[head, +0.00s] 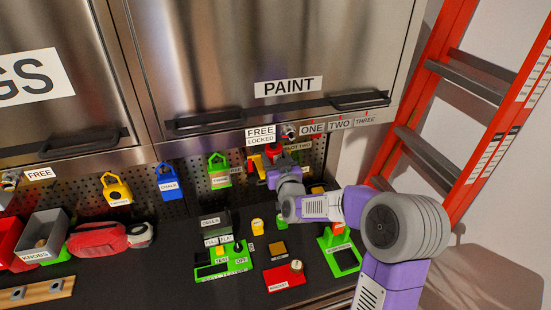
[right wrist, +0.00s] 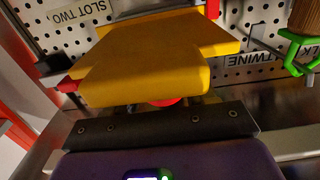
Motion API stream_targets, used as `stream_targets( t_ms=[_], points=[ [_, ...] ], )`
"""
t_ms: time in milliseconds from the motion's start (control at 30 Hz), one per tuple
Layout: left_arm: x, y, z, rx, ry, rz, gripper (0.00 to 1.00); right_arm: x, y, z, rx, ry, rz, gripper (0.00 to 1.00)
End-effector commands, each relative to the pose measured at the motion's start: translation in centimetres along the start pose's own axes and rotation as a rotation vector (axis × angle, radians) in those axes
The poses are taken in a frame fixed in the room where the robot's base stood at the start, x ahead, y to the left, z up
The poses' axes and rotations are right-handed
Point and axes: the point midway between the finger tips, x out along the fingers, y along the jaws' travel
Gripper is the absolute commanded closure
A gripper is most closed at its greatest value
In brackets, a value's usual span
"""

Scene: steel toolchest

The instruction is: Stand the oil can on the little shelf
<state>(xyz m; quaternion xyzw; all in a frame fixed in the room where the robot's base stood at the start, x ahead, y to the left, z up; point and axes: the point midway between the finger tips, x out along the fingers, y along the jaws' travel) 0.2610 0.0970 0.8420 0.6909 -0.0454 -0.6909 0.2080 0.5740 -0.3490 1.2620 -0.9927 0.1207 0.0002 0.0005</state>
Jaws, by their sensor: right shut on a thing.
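My right gripper (head: 274,176) is up at the pegboard, shut on what seems to be the oil can. The grip is mostly hidden by my wrist in the head view. Just above the gripper a red part (head: 273,148) shows. In the right wrist view a red round part (right wrist: 164,102) shows in front of my gripper, partly covered by a broad yellow piece (right wrist: 160,65). Yellow and red pieces (head: 257,163) also show left of the gripper in the head view. I cannot tell which surface is the little shelf. My left gripper is not in view.
Green (head: 218,168), blue (head: 168,181) and yellow (head: 116,189) padlocks hang along the pegboard. The bench below holds a green tester (head: 223,262), a red block (head: 284,276), a small yellow item (head: 257,227) and a green frame (head: 341,253). An orange ladder (head: 440,140) stands right.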

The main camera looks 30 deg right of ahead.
Motion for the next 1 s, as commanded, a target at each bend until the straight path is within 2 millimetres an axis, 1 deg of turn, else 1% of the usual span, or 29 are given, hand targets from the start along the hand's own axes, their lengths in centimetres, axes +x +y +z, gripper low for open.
stream_targets(
  t_ms=[500, 533, 700, 1000],
  points=[
    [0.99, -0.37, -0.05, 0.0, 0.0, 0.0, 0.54, 0.0, 0.0, 0.74, 0.0, 0.001, 0.0, 0.8],
    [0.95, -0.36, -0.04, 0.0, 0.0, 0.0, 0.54, 0.0, 0.01, 0.7, 0.0, 0.001, 0.0, 0.42],
    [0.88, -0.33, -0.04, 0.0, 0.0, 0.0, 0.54, 0.0, 0.01, 0.64, 0.0, 0.001, 0.0, 0.16],
    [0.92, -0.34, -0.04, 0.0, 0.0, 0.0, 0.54, -0.11, 0.01, 0.73, 0.0, -0.001, 0.0, 0.15]
  ],
)
